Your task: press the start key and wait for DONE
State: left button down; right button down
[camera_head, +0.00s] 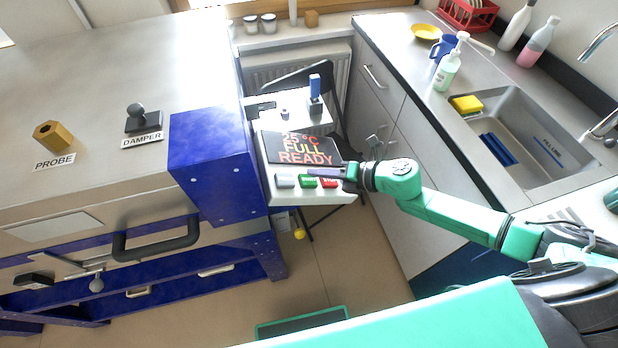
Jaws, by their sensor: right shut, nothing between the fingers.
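The control panel (268,188) sits to the right of the kiln's blue box. Its dark display (272,148) shows orange text; I read "FULL" and "READY", with a temperature line above partly legible. The key labels are too small to read surely. My right gripper (318,173) is shut and empty, its fingers just above the green and red keys from the right. I cannot tell whether it touches a key. My left gripper is not in view.
The kiln (90,95) with its PROBE knob (53,136), DAMPER knob (141,117) and front handle (155,243) fills the left. A sink counter (405,50) with a soap bottle (447,72) stands at right. Open floor (340,260) lies between.

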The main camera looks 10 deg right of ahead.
jog(key=shift+a+f, duration=0.15)
jog(key=shift+f, duration=0.25)
jog(key=shift+a+f+b, duration=0.25)
jog(key=shift+f+b, duration=0.25)
dwell(0.7)
jog(key=shift+r, duration=0.1)
jog(key=shift+d+r+p, duration=0.4)
jog(key=shift+r+p, duration=0.25)
jog(key=shift+r, duration=0.15)
jog(key=r+p, duration=0.1)
jog(key=d+r+p, duration=0.1)
jog(key=r, duration=0.1)
jog(key=d+r+p, duration=0.1)
jog(key=shift+r, duration=0.25)
jog(key=shift+w+d, duration=0.1)
dwell(0.7)
